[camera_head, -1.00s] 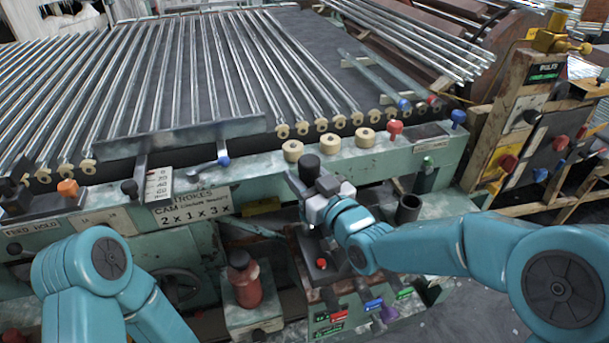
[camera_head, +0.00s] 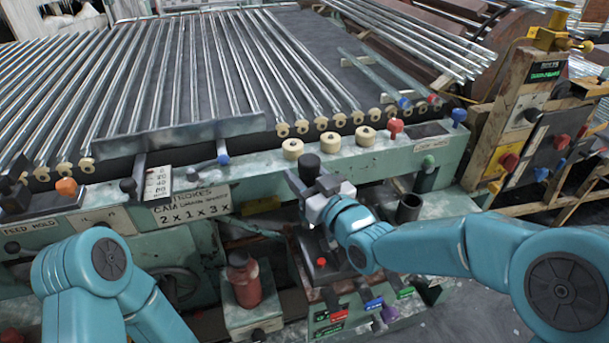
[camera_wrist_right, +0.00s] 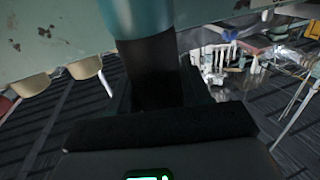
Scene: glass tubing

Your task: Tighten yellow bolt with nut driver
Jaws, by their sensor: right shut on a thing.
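My right gripper (camera_head: 318,196) is shut on a dark, round-ended tool (camera_head: 309,167), which looks like the nut driver. It is held roughly upright in front of the machine's green front rail. In the right wrist view the tool (camera_wrist_right: 150,75) shows as a black cylinder with a teal part above it, between the dark jaws. Its lower end is hidden. A small yellow piece (camera_head: 496,185) shows on the stand at the right, well away from the gripper. I cannot tell whether it is the yellow bolt. My left arm is at lower left; its gripper is out of view.
The green rail (camera_head: 380,158) carries cream rollers, a red knob (camera_head: 396,127) and a blue knob (camera_head: 459,115). A dark cup (camera_head: 409,207) stands right of my gripper. A red bottle-like part (camera_head: 243,280) and a box with coloured labels (camera_head: 350,318) are below.

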